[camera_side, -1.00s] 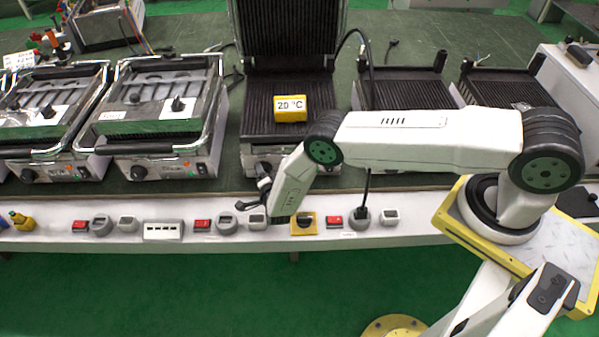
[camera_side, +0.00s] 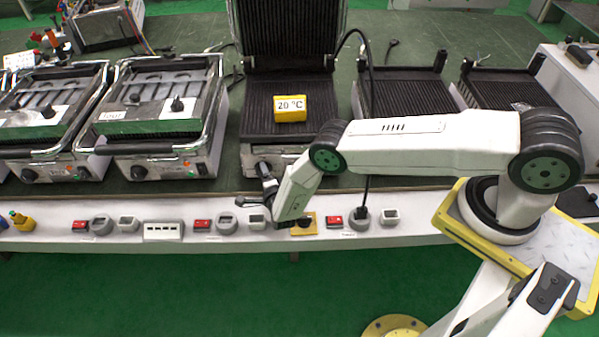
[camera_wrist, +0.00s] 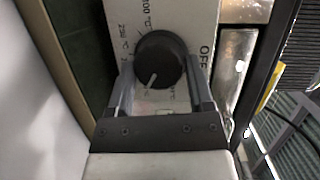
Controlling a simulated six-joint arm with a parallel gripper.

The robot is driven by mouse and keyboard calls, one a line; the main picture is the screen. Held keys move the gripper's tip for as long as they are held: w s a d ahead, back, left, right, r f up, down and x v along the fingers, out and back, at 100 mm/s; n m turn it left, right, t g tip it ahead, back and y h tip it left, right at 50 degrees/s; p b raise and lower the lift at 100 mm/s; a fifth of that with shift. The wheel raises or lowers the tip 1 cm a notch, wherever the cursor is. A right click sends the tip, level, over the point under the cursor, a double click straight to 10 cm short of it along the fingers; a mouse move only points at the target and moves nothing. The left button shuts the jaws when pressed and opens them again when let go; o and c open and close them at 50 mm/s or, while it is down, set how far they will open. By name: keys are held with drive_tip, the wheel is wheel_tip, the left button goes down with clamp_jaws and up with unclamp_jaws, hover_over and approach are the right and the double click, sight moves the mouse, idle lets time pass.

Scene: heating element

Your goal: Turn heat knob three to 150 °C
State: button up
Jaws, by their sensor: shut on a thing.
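The heat knob (camera_wrist: 160,59) is a round black dial with a white pointer line on the pale front panel. The line points down and slightly left in the wrist view. Around it are printed temperatures, with 100 °C at the upper left, and OFF at the right; some marks are hidden. My gripper (camera_wrist: 158,72) is shut on the knob, with one finger on each side. In the side view my gripper (camera_side: 262,183) is at the front of the open grill (camera_side: 258,122); the knob there is largely hidden.
A yellow block reading 20 °C (camera_side: 291,108) sits on the grill plate. Other grills (camera_side: 160,120) stand on both sides. A white ledge with red switches (camera_side: 202,224) and sockets runs below my gripper. A black cable hangs to the right.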

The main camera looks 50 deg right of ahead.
drive_tip(key=o, duration=1.3)
drive_tip(key=shift+c, duration=0.2)
drive_tip(key=shift+s, duration=0.1)
drive_tip(key=v, duration=0.7)
drive_tip(key=shift+s+a, duration=0.2)
drive_tip(key=shift+s, duration=0.05)
